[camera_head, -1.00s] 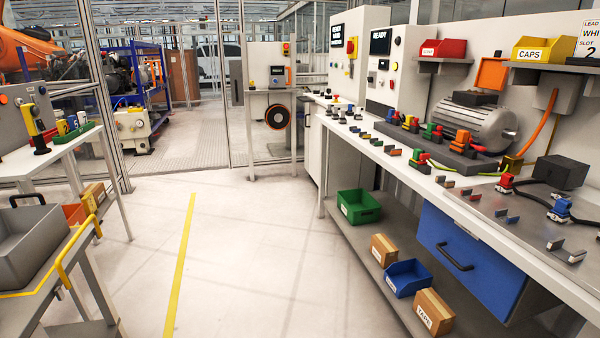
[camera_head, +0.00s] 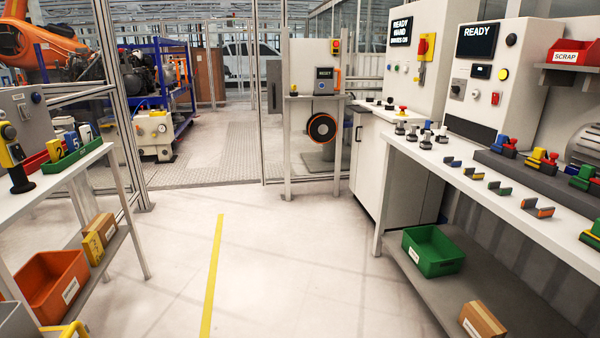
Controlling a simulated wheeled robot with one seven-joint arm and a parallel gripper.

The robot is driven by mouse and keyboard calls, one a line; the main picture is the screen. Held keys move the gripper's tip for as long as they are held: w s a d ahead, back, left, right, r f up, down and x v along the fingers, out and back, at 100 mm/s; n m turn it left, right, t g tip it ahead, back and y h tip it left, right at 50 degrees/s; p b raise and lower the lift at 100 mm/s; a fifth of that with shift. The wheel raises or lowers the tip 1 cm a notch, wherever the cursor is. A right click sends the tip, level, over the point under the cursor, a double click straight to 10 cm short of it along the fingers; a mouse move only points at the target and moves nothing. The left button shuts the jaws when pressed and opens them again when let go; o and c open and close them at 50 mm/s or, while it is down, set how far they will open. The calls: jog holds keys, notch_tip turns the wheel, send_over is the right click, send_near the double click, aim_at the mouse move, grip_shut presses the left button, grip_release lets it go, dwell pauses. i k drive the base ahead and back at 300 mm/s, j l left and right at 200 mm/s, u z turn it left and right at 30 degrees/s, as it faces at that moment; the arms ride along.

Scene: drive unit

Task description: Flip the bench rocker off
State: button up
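My gripper is not in view. I cannot make out for certain which part is the bench rocker. A white control cabinet (camera_head: 478,108) with a READY screen (camera_head: 480,42) stands at the far end of the right bench. Its front carries a small dark panel (camera_head: 480,71), a black switch (camera_head: 457,88), a red part (camera_head: 495,98) and a yellow button (camera_head: 502,74). These are too small to read a switch position. A second cabinet (camera_head: 412,75) behind it has a screen and a red-and-yellow switch (camera_head: 424,46).
The right bench (camera_head: 450,172) holds several clips and coloured connectors. A green bin (camera_head: 432,251) and a carton (camera_head: 480,322) sit on its lower shelf. A left rack (camera_head: 75,170) holds an orange bin (camera_head: 52,284). The floor between, with a yellow line (camera_head: 212,275), is clear.

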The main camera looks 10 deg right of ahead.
aim_at(495, 96)
jog(key=i+j+z, duration=0.1)
jog(key=i+z, duration=0.3)
jog(key=i, duration=0.15)
jog(key=i+j+z, duration=0.35)
jog(key=i, duration=0.15)
jog(key=i+j+z, duration=0.75)
jog(key=i+j, duration=0.2)
